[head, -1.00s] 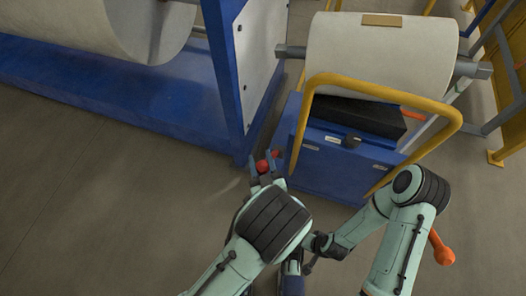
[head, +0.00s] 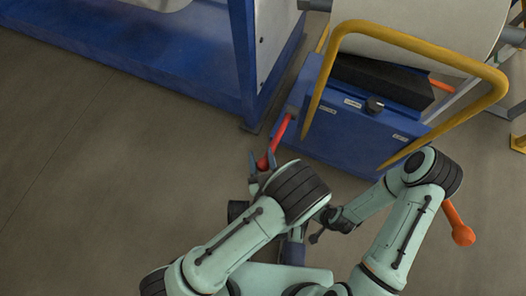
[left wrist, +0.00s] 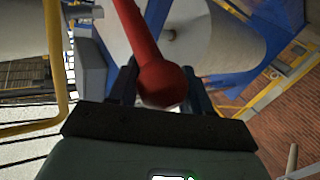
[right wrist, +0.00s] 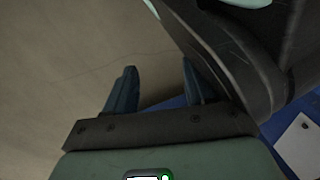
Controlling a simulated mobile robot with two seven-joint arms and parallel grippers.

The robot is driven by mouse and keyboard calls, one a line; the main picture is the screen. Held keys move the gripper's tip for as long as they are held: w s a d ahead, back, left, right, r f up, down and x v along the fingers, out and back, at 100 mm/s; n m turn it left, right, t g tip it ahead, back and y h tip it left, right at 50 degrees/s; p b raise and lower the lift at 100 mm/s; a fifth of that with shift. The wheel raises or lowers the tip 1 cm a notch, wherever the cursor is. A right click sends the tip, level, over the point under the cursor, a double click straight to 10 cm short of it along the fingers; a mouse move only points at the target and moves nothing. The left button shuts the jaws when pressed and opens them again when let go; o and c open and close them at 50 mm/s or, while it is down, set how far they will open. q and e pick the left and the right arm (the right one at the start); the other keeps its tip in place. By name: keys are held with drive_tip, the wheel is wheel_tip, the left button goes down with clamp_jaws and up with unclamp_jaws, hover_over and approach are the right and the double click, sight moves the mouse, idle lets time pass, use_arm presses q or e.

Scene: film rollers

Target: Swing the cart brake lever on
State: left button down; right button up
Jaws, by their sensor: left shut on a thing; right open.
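The red brake lever (head: 282,136) sticks out from the left side of the blue cart (head: 345,125) and slants down-left in the head view, towards me. My left gripper (head: 261,168) is shut on the ball knob at its end. In the left wrist view the red lever (left wrist: 138,35) runs up from its knob, which sits between the fingers (left wrist: 160,88). My right gripper is open and empty in the right wrist view (right wrist: 158,88), over the floor.
A yellow tube handle (head: 420,52) arches over the cart, with a large pale roll (head: 450,25) behind it. A blue machine frame (head: 243,65) stands close left of the lever. An orange ball-ended handle (head: 461,234) shows beside my right arm. Floor at left is clear.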

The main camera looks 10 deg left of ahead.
use_arm(q)
drive_tip(key=shift+a+f, duration=0.15)
drive_tip(key=shift+f, duration=0.05)
drive_tip(key=c, duration=0.6)
unclamp_jaws()
drive_tip(key=shift+r, duration=0.2)
drive_tip(key=shift+r, duration=0.35)
wheel_tip(320, 180, up, 5)
drive_tip(key=shift+r+p, duration=0.1)
drive_tip(key=shift+p, duration=1.1)
wheel_tip(320, 180, up, 2)
drive_tip(key=shift+r+p, duration=0.1)
drive_tip(key=shift+p, duration=0.3)
use_arm(e)
drive_tip(key=w+a+r+t, duration=0.1)
drive_tip(key=w+r, duration=0.3)
drive_tip(key=r, duration=0.1)
use_arm(q)
wheel_tip(320, 180, up, 12)
drive_tip(key=p, duration=0.4)
use_arm(e)
drive_tip(key=s+a+r+g, duration=0.1)
drive_tip(key=s+a+r, duration=0.1)
drive_tip(key=s, duration=0.1)
drive_tip(key=s+a+r+g+y, duration=0.1)
drive_tip(key=s+r, duration=0.1)
drive_tip(key=s, duration=0.2)
drive_tip(key=shift+s+a+r+n, duration=0.25)
drive_tip(key=shift+a+r+n, duration=0.1)
drive_tip(key=shift+r+n, duration=0.05)
